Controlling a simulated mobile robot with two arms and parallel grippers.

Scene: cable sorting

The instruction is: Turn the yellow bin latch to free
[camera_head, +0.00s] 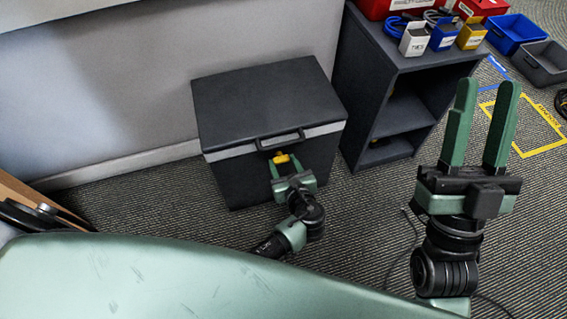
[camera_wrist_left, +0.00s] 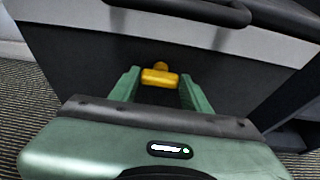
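The yellow latch (camera_head: 282,159) is on the front of the black bin (camera_head: 262,93), below its handle. In the left wrist view the yellow latch (camera_wrist_left: 160,76) looks like a short horizontal bar with a small knob above it. My left gripper (camera_head: 284,164) is at the bin's front. In the left wrist view its two fingers (camera_wrist_left: 160,88) are apart, one on each side of the latch, with gaps showing. My right gripper (camera_head: 487,88) is open and empty, pointing up, well to the right of the bin.
The bin's handle (camera_head: 280,139) juts out just above the latch. A dark shelf (camera_head: 395,70) stands right of the bin, with small white, blue and yellow boxes on top. Blue (camera_head: 514,32) and grey (camera_head: 545,62) trays lie at the far right. A cable runs across the carpet.

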